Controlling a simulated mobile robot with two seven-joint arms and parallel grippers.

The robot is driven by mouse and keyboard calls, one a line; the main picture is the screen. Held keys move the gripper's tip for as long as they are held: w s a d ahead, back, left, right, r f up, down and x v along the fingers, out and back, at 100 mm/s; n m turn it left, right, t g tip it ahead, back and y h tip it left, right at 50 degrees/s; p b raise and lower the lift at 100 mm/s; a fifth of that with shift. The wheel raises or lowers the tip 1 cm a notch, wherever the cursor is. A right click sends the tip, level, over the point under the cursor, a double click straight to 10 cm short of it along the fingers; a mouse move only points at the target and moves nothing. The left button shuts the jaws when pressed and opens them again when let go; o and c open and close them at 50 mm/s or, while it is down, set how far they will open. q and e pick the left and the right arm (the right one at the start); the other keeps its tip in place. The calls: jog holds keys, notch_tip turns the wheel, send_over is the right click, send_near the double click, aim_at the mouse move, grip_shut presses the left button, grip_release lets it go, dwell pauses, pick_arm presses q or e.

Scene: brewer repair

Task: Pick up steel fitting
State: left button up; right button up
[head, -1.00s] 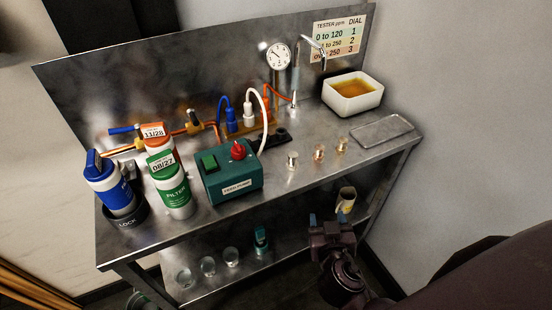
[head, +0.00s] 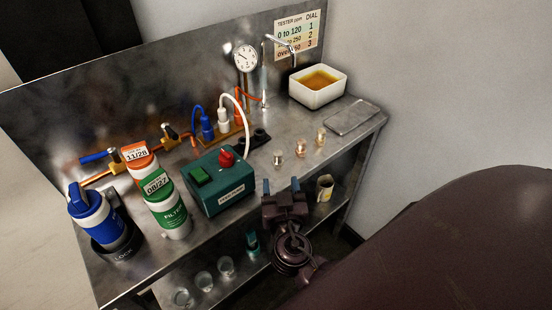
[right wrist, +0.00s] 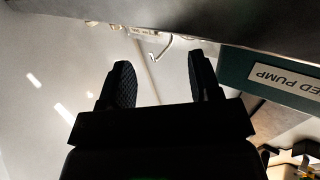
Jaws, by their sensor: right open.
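The steel fitting (head: 277,160) is a small silvery cylinder standing upright on the metal counter, right of the green feed pump, in the head view. Two copper- or brass-coloured fittings (head: 302,148) (head: 320,137) stand to its right. My right gripper (head: 281,186) is at the counter's front edge, just in front of the steel fitting, open and empty. Its two dark fingers also show apart in the right wrist view (right wrist: 163,82), with nothing between them. I cannot make out the steel fitting in that view. My left gripper is not in view.
The feed pump (head: 220,183) stands close left of the gripper; its label also shows in the right wrist view (right wrist: 285,78). A filter canister (head: 167,210), white basin (head: 318,88) and empty tray (head: 352,118) share the counter. A lower shelf holds several cups and a mug (head: 325,187).

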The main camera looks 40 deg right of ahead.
aim_at(278, 158)
jog(key=x, duration=0.2)
jog(key=shift+w+d+r, duration=0.1)
jog(key=shift+w+d, duration=0.05)
jog(key=shift+w, duration=0.15)
jog(key=shift+w+d+p, duration=0.3)
jog(key=shift+w, duration=0.15)
jog(key=shift+w+d, duration=0.1)
jog(key=shift+w, duration=0.05)
jog(key=p+x, duration=0.1)
jog(key=x, duration=0.3)
jog(key=shift+d+r+p, duration=0.1)
jog(key=shift+d+p, duration=0.15)
jog(key=shift+p, duration=0.1)
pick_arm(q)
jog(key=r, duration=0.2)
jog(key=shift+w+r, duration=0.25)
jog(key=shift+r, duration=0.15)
pick_arm(e)
jog(key=shift+w+d, duration=0.15)
jog(key=shift+w, duration=0.1)
jog(key=c, duration=0.9)
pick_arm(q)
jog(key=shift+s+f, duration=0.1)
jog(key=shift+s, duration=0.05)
pick_arm(e)
jog(key=shift+c, duration=0.6)
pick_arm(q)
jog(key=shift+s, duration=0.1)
